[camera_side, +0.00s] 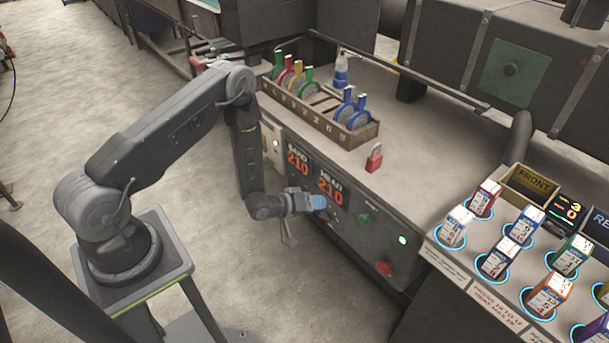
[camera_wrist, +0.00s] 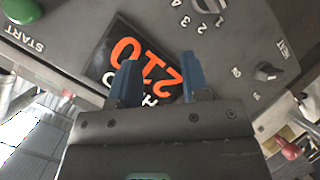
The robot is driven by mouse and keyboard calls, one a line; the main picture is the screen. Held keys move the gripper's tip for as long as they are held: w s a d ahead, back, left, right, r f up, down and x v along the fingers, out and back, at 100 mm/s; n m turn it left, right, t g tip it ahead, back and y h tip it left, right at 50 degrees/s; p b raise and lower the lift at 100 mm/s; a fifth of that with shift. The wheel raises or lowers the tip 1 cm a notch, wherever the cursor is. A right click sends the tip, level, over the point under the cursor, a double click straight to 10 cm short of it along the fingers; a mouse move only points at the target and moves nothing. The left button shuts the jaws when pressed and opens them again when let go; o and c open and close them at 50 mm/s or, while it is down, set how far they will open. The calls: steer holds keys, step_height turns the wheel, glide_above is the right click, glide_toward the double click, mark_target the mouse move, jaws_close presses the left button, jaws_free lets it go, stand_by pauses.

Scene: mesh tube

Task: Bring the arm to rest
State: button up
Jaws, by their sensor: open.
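My gripper (camera_side: 318,202) is in front of the machine's control panel, at the end of my bent arm. In the wrist view my gripper (camera_wrist: 158,78) has its two blue fingers apart, with nothing between them. The fingers point at the panel and partly cover an orange 210 display (camera_wrist: 148,68). I cannot tell whether they touch the panel. A HEAT switch (camera_wrist: 266,72), a numbered dial (camera_wrist: 197,6) and a green START button (camera_wrist: 20,9) show around them. In the side view the panel has two displays reading 210, one marked BAND (camera_side: 298,162).
A green light (camera_side: 403,240) is lit. Open floor (camera_side: 70,100) lies behind my arm.

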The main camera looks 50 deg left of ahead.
steer(key=s+r+m+g+y, duration=0.2)
steer(key=r+m, duration=0.1)
steer(key=r, duration=1.1)
steer(key=s+r+m+g+y, duration=0.1)
steer(key=r+m+g+y, duration=0.15)
steer(key=r, duration=1.15)
steer(key=s+d+r+m+g, duration=0.1)
steer(key=s+d+r, duration=0.1)
steer(key=s+r, duration=0.2)
steer(key=s+d+r+m+g+h, duration=0.1)
steer(key=s+d+r, duration=0.1)
steer(key=s, duration=0.8)
steer(key=s+d+r+m+g, duration=0.1)
steer(key=s+r, duration=0.4)
steer(key=s, duration=0.3)
steer(key=shift+d+r+h, duration=0.35)
steer(key=shift+d, duration=0.05)
